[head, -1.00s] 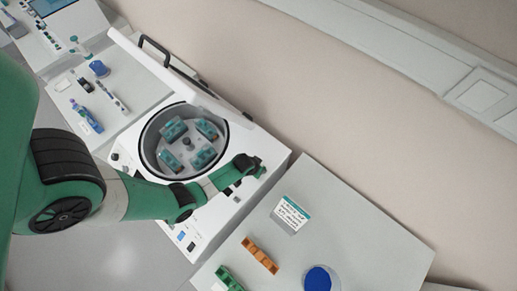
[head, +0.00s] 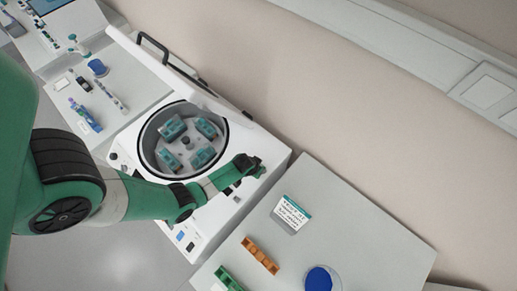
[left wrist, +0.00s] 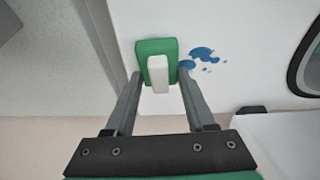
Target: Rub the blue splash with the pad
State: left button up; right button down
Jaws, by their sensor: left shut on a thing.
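My left gripper (left wrist: 159,76) is shut on the white grip (left wrist: 158,74) of the green pad (left wrist: 146,47), seen in the left wrist view. The blue splash (left wrist: 202,53) lies on the white surface just right of the pad, as one larger blot with several small spots. A small blot sits close by the right finger. I cannot tell whether the pad touches the surface. The pad and splash cannot be made out there. My right gripper is not in view.
The machine's open round bowl (head: 146,148) holds several teal tube holders, left of my gripper. Its lid (head: 160,62) stands open behind. On the right bench (head: 352,232) are a label card (head: 291,214), an orange rack (head: 260,256), a green rack (head: 228,280) and a blue-topped container (head: 318,279).

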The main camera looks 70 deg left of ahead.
pick_arm(q)
jog(key=shift+f+b, duration=0.35)
jog(key=shift+f, duration=0.1)
jog(key=shift+r, duration=0.1)
